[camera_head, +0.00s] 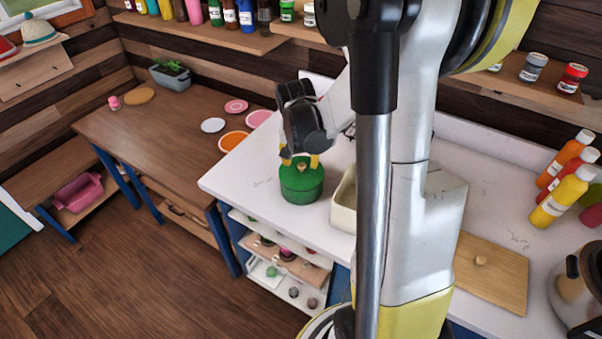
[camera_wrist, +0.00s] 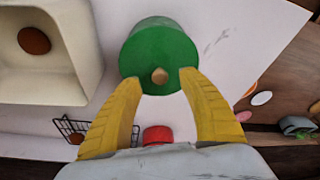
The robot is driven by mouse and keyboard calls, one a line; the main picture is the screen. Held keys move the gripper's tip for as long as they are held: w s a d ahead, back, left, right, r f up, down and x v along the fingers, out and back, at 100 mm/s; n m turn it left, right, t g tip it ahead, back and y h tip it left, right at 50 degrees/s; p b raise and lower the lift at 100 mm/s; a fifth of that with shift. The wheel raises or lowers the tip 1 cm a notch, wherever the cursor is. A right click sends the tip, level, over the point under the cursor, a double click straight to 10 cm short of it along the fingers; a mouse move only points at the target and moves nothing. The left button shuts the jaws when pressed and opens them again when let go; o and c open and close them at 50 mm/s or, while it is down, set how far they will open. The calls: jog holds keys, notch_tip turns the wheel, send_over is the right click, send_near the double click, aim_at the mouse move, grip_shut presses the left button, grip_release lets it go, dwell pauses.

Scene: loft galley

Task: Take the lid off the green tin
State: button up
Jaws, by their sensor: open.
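The green tin (camera_head: 302,187) stands upright on the white counter near its left end, with its lid on. The lid carries a small tan knob (camera_head: 301,167). My gripper (camera_head: 300,160) is directly above the tin, pointing down, with its yellow fingers open. In the wrist view the tin (camera_wrist: 158,45) fills the top middle, and its knob (camera_wrist: 160,75) lies between the tips of my gripper (camera_wrist: 160,80). The fingers are apart from the knob on both sides; how far down they reach beside it is hard to tell.
A cream bin (camera_head: 343,214) stands close right of the tin; a brown round thing (camera_wrist: 34,40) lies in it. The wrist view shows a wire basket (camera_wrist: 72,131) and a red object (camera_wrist: 157,135). A wooden board (camera_head: 492,279) lies farther right. The counter left of the tin is clear.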

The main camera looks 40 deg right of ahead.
aim_at(302, 164)
jog(key=x, duration=0.3)
jog(key=shift+w+d+f+b, duration=0.15)
jog(key=shift+d+f+b, duration=0.1)
jog(key=shift+b, duration=0.1)
jog(key=shift+c, duration=0.4)
grip_shut()
jog(key=shift+r, duration=0.1)
